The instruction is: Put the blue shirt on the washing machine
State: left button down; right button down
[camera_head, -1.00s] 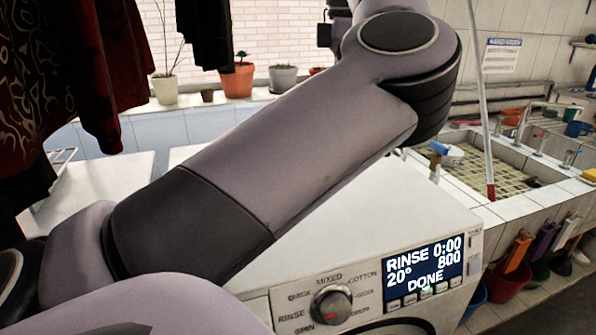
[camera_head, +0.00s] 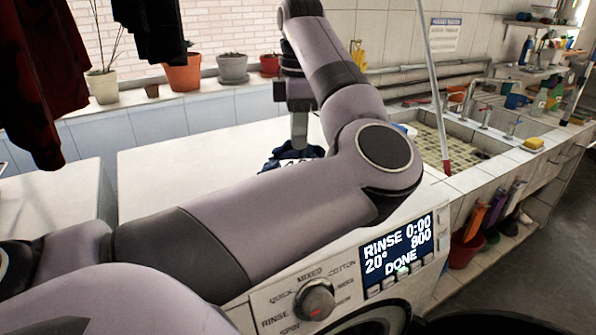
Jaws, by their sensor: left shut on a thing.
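The blue shirt (camera_head: 291,155) is a dark blue crumpled bundle with some white marking, on or just above the top of the white washing machine (camera_head: 190,165), near its back. I cannot tell whether it bears on the surface. My left gripper (camera_head: 299,143) points down and is shut on the shirt; its fingertips are partly hidden by the cloth. My left arm crosses in front of the machine and hides part of its top and front. The right gripper is not in view.
A second white machine or cabinet (camera_head: 60,195) stands at left. Dark clothes (camera_head: 35,85) hang at upper left. Potted plants (camera_head: 183,72) line the sill behind. A tiled sink (camera_head: 440,145) with a leaning pole (camera_head: 433,90) is at right. The machine top's left part is clear.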

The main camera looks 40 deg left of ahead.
pick_arm(q)
jog(key=shift+f, duration=4.25)
jog(key=shift+f, duration=0.1)
jog(key=c, duration=1.2)
grip_release()
jog(key=shift+f, duration=0.1)
notch_tip(320, 180, up, 12)
jog(key=shift+w+r, duration=0.1)
jog(key=shift+r, duration=0.1)
